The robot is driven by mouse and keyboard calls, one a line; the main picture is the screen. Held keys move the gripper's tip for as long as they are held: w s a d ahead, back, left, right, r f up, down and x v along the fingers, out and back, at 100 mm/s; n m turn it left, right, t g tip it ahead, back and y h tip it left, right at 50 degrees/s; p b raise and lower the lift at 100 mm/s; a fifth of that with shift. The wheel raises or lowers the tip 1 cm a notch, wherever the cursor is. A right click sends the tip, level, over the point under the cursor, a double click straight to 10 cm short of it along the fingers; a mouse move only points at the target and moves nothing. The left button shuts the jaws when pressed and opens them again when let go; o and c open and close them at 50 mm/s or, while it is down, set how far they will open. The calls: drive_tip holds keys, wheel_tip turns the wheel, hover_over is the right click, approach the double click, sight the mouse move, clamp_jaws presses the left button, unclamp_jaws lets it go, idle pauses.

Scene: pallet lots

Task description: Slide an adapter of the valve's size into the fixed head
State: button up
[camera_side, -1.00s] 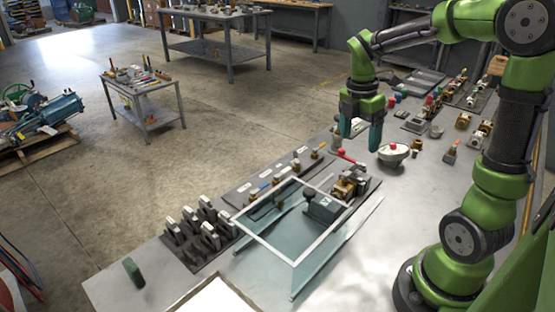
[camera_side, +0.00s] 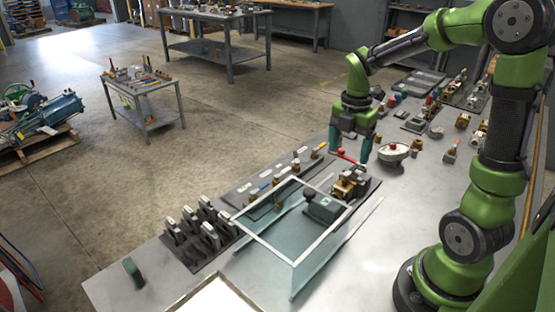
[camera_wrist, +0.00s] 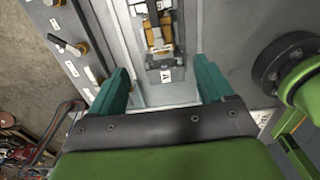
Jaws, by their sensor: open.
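My gripper (camera_side: 348,155) is open and empty. Its two teal fingers hang above the far end of the brass-and-dark fixture (camera_side: 350,184). In the wrist view my gripper (camera_wrist: 160,68) has its fingers wide apart, with the brass fixture (camera_wrist: 158,36) and an "A" label plate (camera_wrist: 166,75) seen between and beyond them. A dark strip (camera_side: 262,197) holds a row of small brass and coloured fittings with white labels; it also shows in the wrist view (camera_wrist: 62,62). I cannot tell which part is the fixed head or what size each adapter is.
A clear guard with a white rim (camera_side: 262,241) stands around a dark grey box (camera_side: 325,208). A rack of grey upright pieces (camera_side: 200,232) is left of it. A round pale bowl-like part (camera_side: 393,152) stands right of my gripper. A green block (camera_side: 133,270) lies front left.

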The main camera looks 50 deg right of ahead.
sight(344, 179)
wheel_tip(344, 179, down, 13)
drive_tip(key=shift+r, duration=0.1)
idle(0.4)
drive_tip(key=c, duration=1.3)
drive_tip(key=o, duration=1.4)
wheel_tip(344, 179, up, 17)
drive_tip(key=shift+f, duration=0.1)
